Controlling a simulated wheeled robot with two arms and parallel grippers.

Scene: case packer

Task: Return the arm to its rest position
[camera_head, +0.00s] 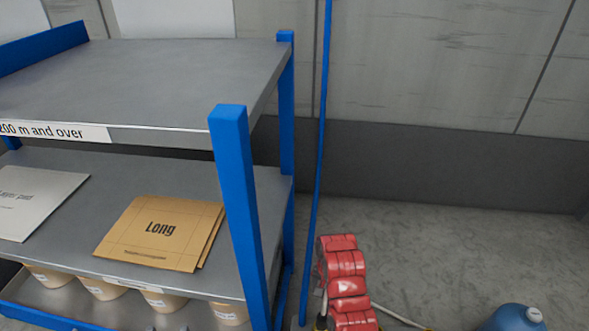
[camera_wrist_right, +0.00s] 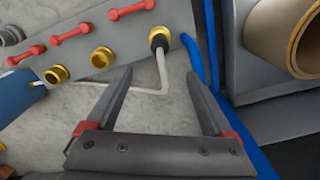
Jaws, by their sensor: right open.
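My right gripper (camera_wrist_right: 159,74) shows in the right wrist view. Its two dark fingers are spread wide apart with nothing held between them. Beyond the fingertips are the floor, a white hose and a grey panel with red handles. I cannot make out either gripper clearly in the head view, and my left gripper does not show.
A blue-posted shelf rack (camera_head: 235,170) stands at left, holding a brown "Long" pack (camera_head: 160,228) and tubs below. Red parts (camera_head: 345,275) stand right of it. A blue rounded container (camera_head: 515,318) is lower right. The grey panel (camera_wrist_right: 125,30) and a brown roll (camera_wrist_right: 305,40) lie beyond the gripper.

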